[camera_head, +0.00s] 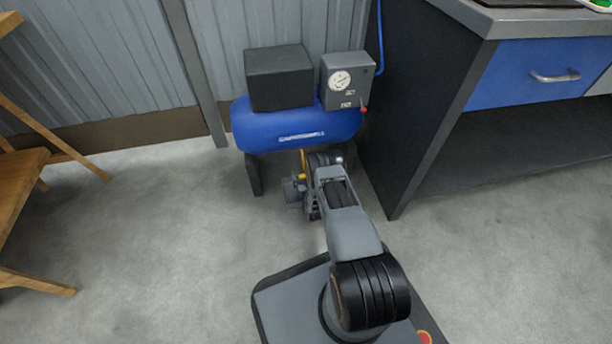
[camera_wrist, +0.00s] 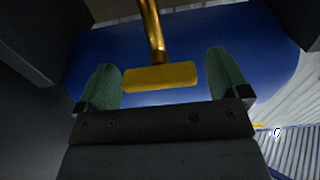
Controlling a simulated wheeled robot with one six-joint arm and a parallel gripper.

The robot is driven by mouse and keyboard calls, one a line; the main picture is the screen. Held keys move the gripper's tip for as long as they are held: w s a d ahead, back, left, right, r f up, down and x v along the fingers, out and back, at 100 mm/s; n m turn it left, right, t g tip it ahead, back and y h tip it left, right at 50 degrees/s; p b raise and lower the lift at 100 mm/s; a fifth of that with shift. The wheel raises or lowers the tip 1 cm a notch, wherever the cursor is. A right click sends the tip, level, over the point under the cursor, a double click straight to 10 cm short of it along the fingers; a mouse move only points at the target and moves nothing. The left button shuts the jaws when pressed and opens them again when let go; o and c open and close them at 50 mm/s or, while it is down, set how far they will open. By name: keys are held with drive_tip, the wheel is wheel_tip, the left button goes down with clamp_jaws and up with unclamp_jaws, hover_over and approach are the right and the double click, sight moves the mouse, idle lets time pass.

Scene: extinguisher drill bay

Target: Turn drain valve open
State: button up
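The drain valve shows in the wrist view as a flat yellow handle (camera_wrist: 160,77) on a brass stem (camera_wrist: 152,28) under the blue compressor tank (camera_wrist: 232,45). My gripper (camera_wrist: 164,66) is open, with green-padded fingers on both sides of the handle and visible gaps between. I see no clear contact. In the head view the blue tank (camera_head: 290,126) stands by the wall, and a small yellow part of the valve (camera_head: 301,176) shows below its front. My arm hides part of this area, and my gripper (camera_head: 295,190) is low, close beneath the tank.
A black box (camera_head: 279,78) and a grey gauge box (camera_head: 347,80) sit on the tank. A dark workbench (camera_head: 425,100) with a blue drawer stands close on the right. A wooden chair (camera_head: 30,185) is at the left. Floor is clear between chair and compressor.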

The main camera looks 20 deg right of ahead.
drive_tip(key=c, duration=0.9)
drive_tip(key=n, duration=0.3)
drive_tip(key=shift+n, duration=0.3)
drive_tip(key=shift+a+f+n, duration=0.1)
drive_tip(key=shift+n, duration=1.7)
drive_tip(key=o, duration=0.9)
drive_tip(key=shift+o, duration=0.2)
